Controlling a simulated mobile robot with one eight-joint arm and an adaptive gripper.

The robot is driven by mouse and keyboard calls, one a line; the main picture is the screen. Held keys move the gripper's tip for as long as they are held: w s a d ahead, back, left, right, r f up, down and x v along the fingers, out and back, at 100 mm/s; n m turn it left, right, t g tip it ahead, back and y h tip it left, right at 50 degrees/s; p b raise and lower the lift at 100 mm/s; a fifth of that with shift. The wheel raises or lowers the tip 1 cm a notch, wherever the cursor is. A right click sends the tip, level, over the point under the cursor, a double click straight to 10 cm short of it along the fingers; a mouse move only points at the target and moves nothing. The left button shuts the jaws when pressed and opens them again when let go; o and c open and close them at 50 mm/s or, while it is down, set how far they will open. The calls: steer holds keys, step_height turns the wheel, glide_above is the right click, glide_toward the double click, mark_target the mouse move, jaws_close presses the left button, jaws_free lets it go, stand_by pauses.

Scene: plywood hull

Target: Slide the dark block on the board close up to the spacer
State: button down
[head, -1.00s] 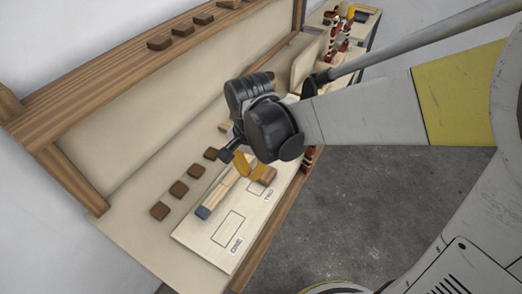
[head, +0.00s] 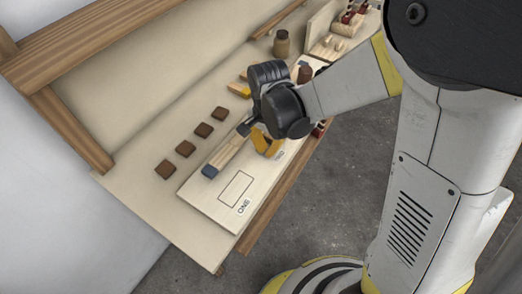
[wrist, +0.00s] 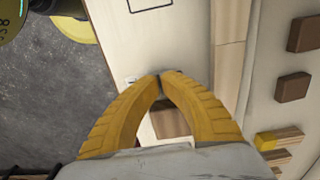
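The pale board (head: 212,205) lies on the bench, with a printed outline marked ONE. A wooden strip (head: 229,152) with a dark blue end (head: 209,171) lies along its far edge; the strip also shows in the wrist view (wrist: 229,60). I cannot tell which piece is the spacer. The dark block (wrist: 168,122) is on the board in the wrist view, seen between my yellow fingers and behind their tips, apart from the strip. In the head view my gripper hides it. My gripper (wrist: 160,75) has its fingertips together, low over the board (head: 266,147).
Several dark brown blocks (head: 185,149) stand in a row on the bench beyond the board. Yellow-ended wooden pieces (wrist: 266,140) lie nearby. A jar (head: 282,43) stands farther back. The ONE outline (head: 236,188) is empty. The bench's front edge (head: 262,218) is close to the board.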

steer(key=shift+w+d, duration=0.25)
steer(key=shift+w, duration=0.1)
steer(key=w+d, duration=0.4)
steer(key=w, duration=0.1)
steer(key=w+d, duration=0.2)
steer(key=w, duration=0.1)
steer(key=shift+w+d, duration=0.1)
steer(key=shift+d, duration=0.1)
